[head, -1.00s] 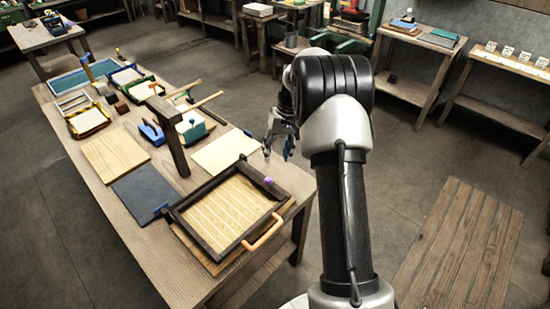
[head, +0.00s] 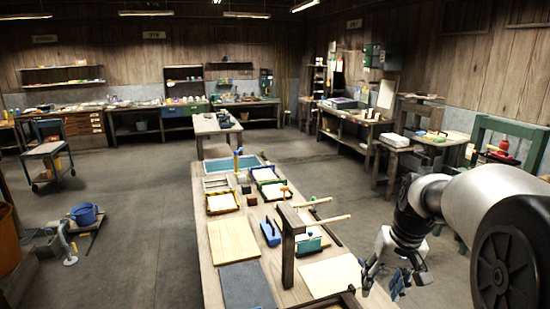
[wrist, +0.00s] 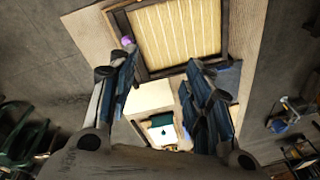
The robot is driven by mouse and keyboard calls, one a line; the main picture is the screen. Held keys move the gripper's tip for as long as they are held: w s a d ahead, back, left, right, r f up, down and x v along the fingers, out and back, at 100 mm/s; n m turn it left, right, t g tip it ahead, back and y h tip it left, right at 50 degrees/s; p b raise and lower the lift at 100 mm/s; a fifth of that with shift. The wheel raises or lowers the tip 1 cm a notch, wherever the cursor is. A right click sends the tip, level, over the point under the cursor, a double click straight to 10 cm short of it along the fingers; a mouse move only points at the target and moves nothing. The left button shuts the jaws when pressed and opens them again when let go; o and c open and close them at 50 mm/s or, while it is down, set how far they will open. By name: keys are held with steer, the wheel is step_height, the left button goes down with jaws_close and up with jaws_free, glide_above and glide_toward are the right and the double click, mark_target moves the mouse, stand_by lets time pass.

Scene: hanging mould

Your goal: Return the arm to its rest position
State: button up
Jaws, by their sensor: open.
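My gripper (head: 392,283) is at the right of the head view, beside the right edge of the long table. In the wrist view its two blue-padded fingers (wrist: 165,95) are spread apart with nothing between them. My arm comes in from the right of the head view and bends down to the gripper. Beyond the fingers, the wrist view shows the dark-framed mould (wrist: 232,25) with its pale ribbed screen, lying on the table. Only a dark edge of its frame shows at the bottom of the head view.
The long table (head: 232,245) holds a wooden board (head: 233,241), a dark slate (head: 246,286), a pale sheet (head: 330,275), a dark upright post (head: 289,245) and several small framed trays. Open floor lies left of the table.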

steer(key=s+a+r+n+t, duration=0.1)
steer(key=s+a+r, duration=0.25)
steer(key=s, duration=0.35)
steer(key=s+a+r, duration=0.3)
steer(key=s+a, duration=0.1)
steer(key=s, duration=0.2)
steer(key=s+a+f+n+t+h, duration=0.1)
steer(key=s+a+f, duration=0.1)
steer(key=s, duration=1)
steer(key=shift+s+a+f+t+b, duration=0.2)
steer(key=shift+a+f+t+b, duration=0.2)
steer(key=shift+f, duration=0.15)
steer(key=shift+d, duration=0.1)
